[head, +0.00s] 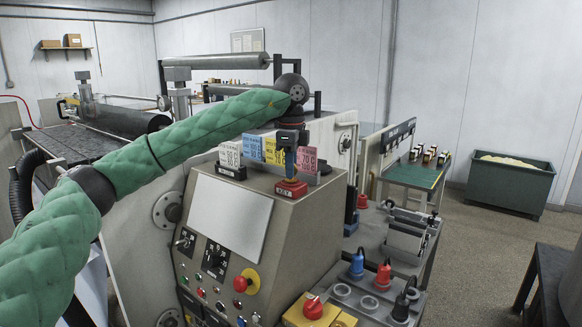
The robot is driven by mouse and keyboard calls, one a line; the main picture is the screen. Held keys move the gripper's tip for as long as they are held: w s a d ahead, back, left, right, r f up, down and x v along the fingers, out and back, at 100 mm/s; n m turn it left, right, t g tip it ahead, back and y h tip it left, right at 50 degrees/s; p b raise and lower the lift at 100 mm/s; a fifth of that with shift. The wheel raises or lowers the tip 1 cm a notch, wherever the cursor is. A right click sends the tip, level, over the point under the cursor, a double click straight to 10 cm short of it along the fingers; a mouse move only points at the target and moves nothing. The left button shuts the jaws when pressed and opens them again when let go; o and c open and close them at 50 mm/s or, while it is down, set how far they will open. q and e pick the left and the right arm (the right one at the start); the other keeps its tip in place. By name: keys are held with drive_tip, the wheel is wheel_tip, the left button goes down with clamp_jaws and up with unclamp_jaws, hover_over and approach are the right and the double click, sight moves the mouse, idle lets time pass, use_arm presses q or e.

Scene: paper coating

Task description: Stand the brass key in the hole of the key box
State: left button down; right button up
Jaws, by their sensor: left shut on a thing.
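My left gripper (290,152) points down over the top of the grey control cabinet, its fingers close above a red block (291,189) with a small white label, which looks like the key box. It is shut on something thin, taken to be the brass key. The key itself is hidden or too small to make out between the fingers. I cannot tell whether its lower end is in the hole or above it. The hole is hidden too. My right gripper is not in view.
White, blue, yellow and pink cards (228,154) stand close behind and beside the gripper. A black block (231,172) sits left of the red one. The cabinet's sloped face (228,216) carries buttons and a red knob (241,284). A side shelf with coloured plugs (357,265) lies right.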

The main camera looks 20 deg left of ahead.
use_arm(q)
drive_tip(key=c, duration=1.4)
unclamp_jaws()
wheel_tip(320, 180, up, 6)
drive_tip(key=shift+f+b, duration=0.2)
drive_tip(key=shift+b, duration=0.7)
drive_tip(key=shift+r, duration=1.1)
drive_tip(key=shift+m, duration=0.3)
